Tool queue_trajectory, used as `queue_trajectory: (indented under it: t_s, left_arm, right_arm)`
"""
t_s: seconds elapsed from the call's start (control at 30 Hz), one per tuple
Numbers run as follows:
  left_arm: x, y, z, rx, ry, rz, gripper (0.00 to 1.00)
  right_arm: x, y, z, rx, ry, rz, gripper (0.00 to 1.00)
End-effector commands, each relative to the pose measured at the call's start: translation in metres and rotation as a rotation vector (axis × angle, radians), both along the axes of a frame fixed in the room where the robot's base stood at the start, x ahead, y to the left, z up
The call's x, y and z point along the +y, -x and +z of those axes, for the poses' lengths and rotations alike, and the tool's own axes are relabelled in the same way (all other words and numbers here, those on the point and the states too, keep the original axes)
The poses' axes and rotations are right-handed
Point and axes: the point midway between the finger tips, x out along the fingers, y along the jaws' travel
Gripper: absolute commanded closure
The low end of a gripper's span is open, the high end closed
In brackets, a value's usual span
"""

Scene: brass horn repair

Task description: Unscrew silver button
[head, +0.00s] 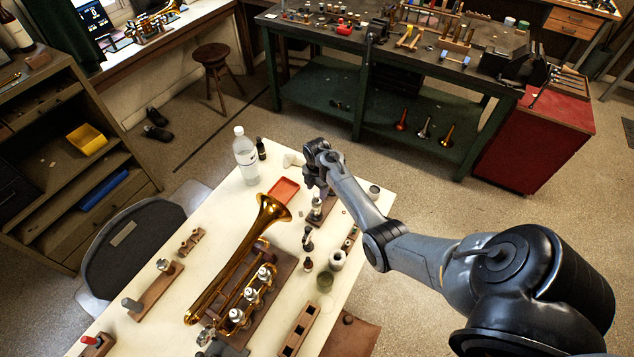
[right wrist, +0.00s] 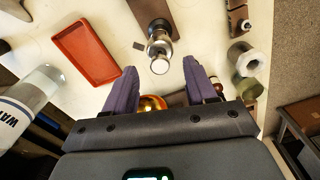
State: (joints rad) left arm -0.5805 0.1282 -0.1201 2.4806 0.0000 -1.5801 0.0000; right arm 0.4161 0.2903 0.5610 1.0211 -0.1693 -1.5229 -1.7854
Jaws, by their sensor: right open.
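A silver valve piece (head: 316,207) stands upright on a small wooden block on the white table in the head view. In the right wrist view, its round silver button (right wrist: 160,66) faces the camera, with the silver body behind it. My right gripper (head: 318,187) is above the piece, pointing down. In the right wrist view, its two dark fingers (right wrist: 160,73) are apart, with the button seen between their tips. I cannot tell whether either finger touches it. A brass trumpet (head: 228,262) lies on the table to the left. My left gripper is not in view.
A red tray (head: 284,190), a water bottle (head: 245,158) and a small dark bottle (head: 261,149) stand near the far end. A pale ring-shaped part (head: 337,259) and a greenish jar (head: 325,282) are nearer. Table space left of the trumpet is partly clear.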

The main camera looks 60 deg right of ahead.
Motion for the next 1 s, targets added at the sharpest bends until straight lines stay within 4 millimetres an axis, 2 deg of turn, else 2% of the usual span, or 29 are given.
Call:
queue_trajectory:
  t_s: [0.2, 0.5, 0.57, 0.9, 0.93, 1.0]
  left_arm:
    - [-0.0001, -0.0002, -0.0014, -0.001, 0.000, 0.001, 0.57]
    - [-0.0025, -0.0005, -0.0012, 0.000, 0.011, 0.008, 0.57]
    - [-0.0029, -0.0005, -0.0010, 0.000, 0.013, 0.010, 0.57]
    - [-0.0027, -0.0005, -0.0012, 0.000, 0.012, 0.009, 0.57]
    - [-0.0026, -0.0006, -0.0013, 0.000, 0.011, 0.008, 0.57]
    - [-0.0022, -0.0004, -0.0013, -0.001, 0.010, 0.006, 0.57]
  right_arm:
    - [0.0001, 0.0002, -0.0130, 0.001, 0.000, 0.002, 0.44]
    - [0.0000, 0.0002, -0.0144, 0.000, 0.001, 0.001, 0.44]
    - [0.0001, 0.0002, -0.0143, 0.000, 0.001, 0.001, 0.50]
    - [0.0001, 0.0002, -0.0142, 0.000, 0.001, 0.001, 1.00]
    - [0.0001, 0.0002, -0.0142, 0.000, 0.001, 0.001, 0.78]
    - [0.0001, 0.0002, -0.0142, 0.000, 0.001, 0.001, 0.89]
